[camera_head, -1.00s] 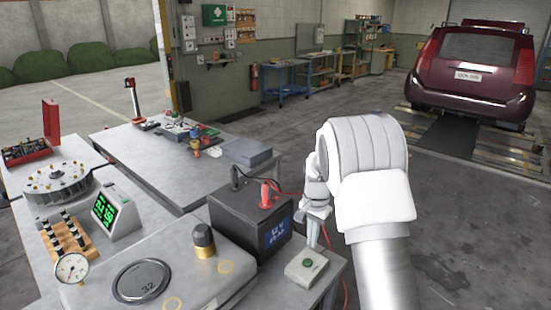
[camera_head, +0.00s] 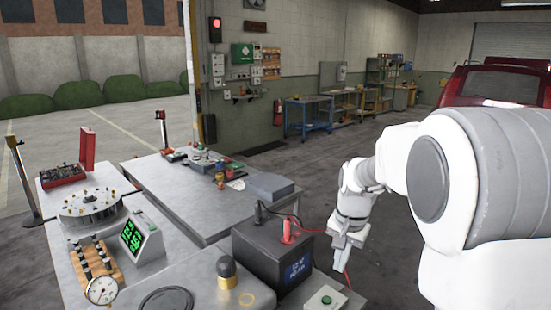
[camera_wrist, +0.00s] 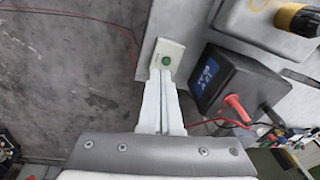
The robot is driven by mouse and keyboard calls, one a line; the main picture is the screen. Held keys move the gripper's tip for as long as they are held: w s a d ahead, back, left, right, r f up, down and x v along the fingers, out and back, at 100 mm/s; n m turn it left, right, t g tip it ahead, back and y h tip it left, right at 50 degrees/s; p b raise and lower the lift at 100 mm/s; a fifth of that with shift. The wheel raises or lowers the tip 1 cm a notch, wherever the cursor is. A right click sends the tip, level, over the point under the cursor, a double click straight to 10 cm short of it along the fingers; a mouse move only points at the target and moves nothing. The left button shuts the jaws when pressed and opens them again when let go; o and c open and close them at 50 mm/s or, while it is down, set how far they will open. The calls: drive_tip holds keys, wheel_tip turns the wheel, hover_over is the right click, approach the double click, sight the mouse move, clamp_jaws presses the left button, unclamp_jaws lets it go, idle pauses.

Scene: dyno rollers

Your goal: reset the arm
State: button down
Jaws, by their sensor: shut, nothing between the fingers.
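My gripper (camera_head: 339,262) hangs at the right edge of the front bench in the head view, pointing down. In the wrist view its two fingers (camera_wrist: 162,80) lie side by side, shut, with nothing between them. Below and beyond the fingertips is a small pale box with a green button (camera_head: 325,301), also in the wrist view (camera_wrist: 167,57); the fingertips overlap its near edge there, and I cannot tell the height gap. My white arm fills the right of the head view.
A black battery (camera_head: 262,262) with a red terminal and red cable stands beside my gripper. The front bench also holds a gauge (camera_head: 102,290), a green display (camera_head: 140,238) and a yellow-black knob (camera_head: 226,270). Open floor lies right of the bench; a red car (camera_head: 495,92) is behind.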

drive_tip(key=s+r+n+t, duration=0.2)
drive_tip(key=s+r+n, duration=0.1)
drive_tip(key=s+r, duration=0.7)
drive_tip(key=s+n+t, duration=0.1)
drive_tip(key=s+n, duration=0.2)
drive_tip(key=s, duration=1.2)
drive_tip(key=shift+s+a+f+n+t, duration=0.25)
drive_tip(key=shift+s+a+n+t, duration=0.05)
drive_tip(key=shift+a+t, duration=0.15)
